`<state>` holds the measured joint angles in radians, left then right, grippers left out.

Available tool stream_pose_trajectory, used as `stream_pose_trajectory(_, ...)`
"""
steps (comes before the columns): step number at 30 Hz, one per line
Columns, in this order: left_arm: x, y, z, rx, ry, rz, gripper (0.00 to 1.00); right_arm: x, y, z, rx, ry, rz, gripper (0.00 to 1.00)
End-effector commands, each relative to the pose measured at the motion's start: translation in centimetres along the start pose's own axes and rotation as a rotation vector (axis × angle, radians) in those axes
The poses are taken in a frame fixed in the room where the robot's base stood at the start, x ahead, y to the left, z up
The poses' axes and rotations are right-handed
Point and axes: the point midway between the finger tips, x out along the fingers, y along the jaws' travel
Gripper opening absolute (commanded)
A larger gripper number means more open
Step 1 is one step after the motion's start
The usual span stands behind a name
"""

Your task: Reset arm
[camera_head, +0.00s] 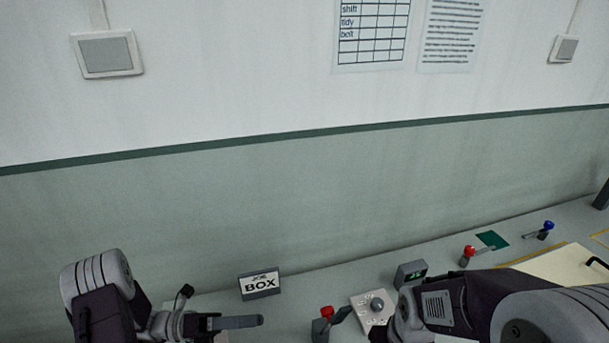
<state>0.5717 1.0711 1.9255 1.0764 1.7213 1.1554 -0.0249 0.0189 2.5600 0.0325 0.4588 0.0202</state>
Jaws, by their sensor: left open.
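My left arm comes in at the lower left. Its gripper (250,322) is open, seen from the side with a dark finger pointing right, and nothing shows between its fingers. It is above the bench, in front of the box sign. My right arm (450,308) crosses the lower right corner. Its gripper does not show in the picture.
A "BOX" sign (260,284) stands by the wall. Red-knobbed levers (326,313) (468,252), a blue-knobbed lever (546,230), a plate with a round knob (375,306) and a small display (411,273) are on the bench. A cream board (560,264) lies at right.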

Motion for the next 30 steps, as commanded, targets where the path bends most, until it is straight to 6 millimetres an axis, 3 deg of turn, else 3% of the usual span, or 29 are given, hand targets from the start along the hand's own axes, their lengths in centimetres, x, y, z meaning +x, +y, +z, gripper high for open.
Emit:
stream_pose_trajectory(4, 2.5, -2.5, 0.5, 0.065, 0.118, -0.021, 0.51, 0.0, 0.0, 0.0, 0.0, 0.0, 0.0, 0.36)
stream_pose_trajectory(7, 4.3, -4.6, -0.2, 0.115, 0.242, -0.029, 0.51, 0.0, 0.0, 0.0, 0.0, 0.0, 0.0, 0.36)
stream_pose_trajectory(11, 6.4, -7.0, -2.8, 0.233, 0.463, -0.019, 0.51, 0.0, 0.0, 0.0, 0.0, 0.0, 0.0, 0.36)
stream_pose_trajectory(14, 7.1, -8.4, -6.1, 0.4, 0.692, -0.006, 0.51, 0.0, 0.0, 0.0, 0.0, 0.0, 0.0, 0.36)
stream_pose_trajectory(17, 5.9, -8.8, -9.8, 0.667, 0.983, -0.004, 0.51, 0.0, 0.0, 0.0, 0.0, 0.0, 0.0, 0.36)
stream_pose_trajectory(21, 0.8, -6.8, -12.4, 1.188, 1.452, -0.077, 0.51, 0.0, 0.0, 0.0, 0.0, 0.0, 0.0, 0.36)
stream_pose_trajectory(25, -3.8, -4.0, -11.1, 1.59, 1.793, -0.234, 0.51, 0.0, 0.0, 0.0, 0.0, 0.0, 0.0, 0.36)
stream_pose_trajectory(27, -5.2, -2.6, -10.2, 1.733, 1.913, -0.348, 0.51, 0.0, 0.0, 0.0, 0.0, 0.0, 0.0, 0.36)
stream_pose_trajectory(30, -5.8, -1.2, -8.0, 1.895, 2.024, -0.457, 0.51, 0.0, 0.0, 0.0, 0.0, 0.0, 0.0, 0.36)
